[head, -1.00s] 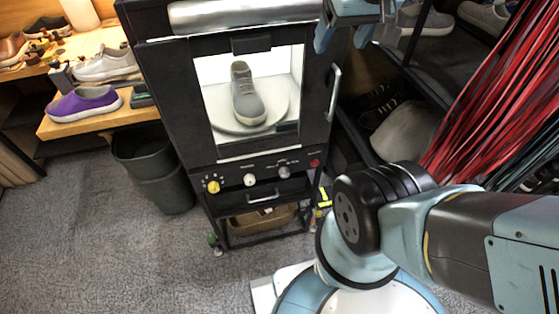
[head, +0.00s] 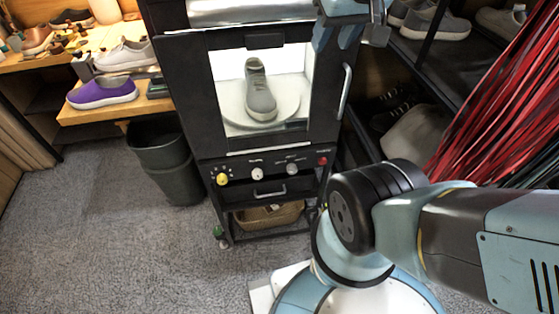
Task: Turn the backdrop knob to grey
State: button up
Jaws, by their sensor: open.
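A black photo booth (head: 190,95) stands at the centre with a grey sneaker (head: 260,92) on a round white turntable inside its lit window. Its front panel, below the window, carries a yellow knob (head: 222,179), a white knob (head: 257,174), a grey knob (head: 292,169) and a red button (head: 322,161). The labels are too small to read, so I cannot tell which knob sets the backdrop. My gripper (head: 350,32) is partly in view at the top edge, open, beside the booth's upper right corner and well above the knobs. Nothing shows between its fingers.
A vertical door handle (head: 345,92) and a drawer handle (head: 269,192) stick out from the booth. A dark bin (head: 168,160) stands at its left, near a wooden bench with shoes. Red cords (head: 500,100) hang at right. The carpet in front is clear.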

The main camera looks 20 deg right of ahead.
aim_at(292, 169)
jog(key=u, duration=0.75)
jog(key=k, duration=0.95)
jog(key=z, duration=1.4)
